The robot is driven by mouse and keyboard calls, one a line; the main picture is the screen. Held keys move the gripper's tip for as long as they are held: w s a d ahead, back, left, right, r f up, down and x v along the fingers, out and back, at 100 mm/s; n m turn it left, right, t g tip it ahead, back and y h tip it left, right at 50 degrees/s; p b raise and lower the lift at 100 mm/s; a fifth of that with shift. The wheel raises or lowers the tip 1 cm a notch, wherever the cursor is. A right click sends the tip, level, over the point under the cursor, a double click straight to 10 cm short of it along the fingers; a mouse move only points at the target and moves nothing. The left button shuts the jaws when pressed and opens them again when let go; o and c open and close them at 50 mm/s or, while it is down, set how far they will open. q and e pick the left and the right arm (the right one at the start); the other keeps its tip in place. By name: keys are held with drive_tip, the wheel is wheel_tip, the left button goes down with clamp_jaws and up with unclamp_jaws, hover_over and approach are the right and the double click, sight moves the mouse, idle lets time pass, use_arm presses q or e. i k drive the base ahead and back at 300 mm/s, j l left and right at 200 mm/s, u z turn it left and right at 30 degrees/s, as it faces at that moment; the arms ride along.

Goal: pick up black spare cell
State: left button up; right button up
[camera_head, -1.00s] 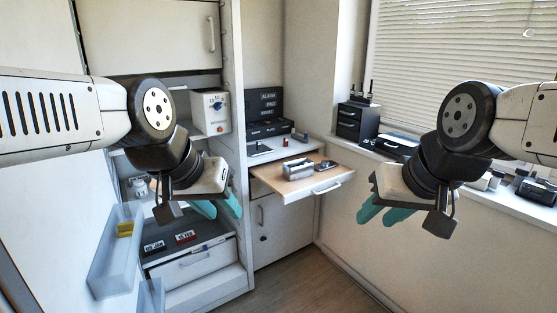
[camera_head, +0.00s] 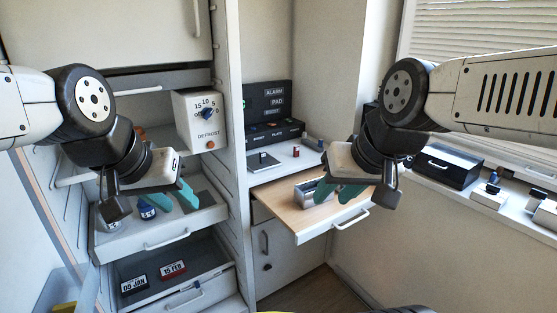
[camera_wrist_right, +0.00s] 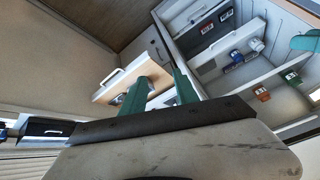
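I cannot single out a black spare cell for sure. A small dark cylinder (camera_head: 314,143) lies on the white counter by the corner, and a small dark red upright piece (camera_head: 296,151) stands near it. A pulled-out wooden tray (camera_head: 285,206) holds a grey metal holder (camera_head: 307,192), partly hidden by my right gripper. My right gripper (camera_head: 336,193) appears in front of this tray, with teal fingers apart and nothing between them. Its fingers also show apart in the right wrist view (camera_wrist_right: 158,92). My left gripper (camera_head: 176,198) is open and empty before the left shelves.
A white defrost dial box (camera_head: 200,120) stands on the left shelf. Below are a drawer with a blue-topped item (camera_head: 146,207) and date blocks (camera_head: 172,270). Black labelled boxes (camera_head: 268,98) stand at the back. A windowsill with a black box (camera_head: 447,167) runs along the right.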

sight(262, 155)
drive_tip(key=i+l, duration=0.15)
drive_tip(key=i, duration=0.3)
drive_tip(key=i+l+u, duration=0.15)
drive_tip(key=i, duration=0.25)
drive_tip(key=i+l, duration=0.25)
drive_tip(key=i, duration=0.2)
drive_tip(key=u, duration=0.05)
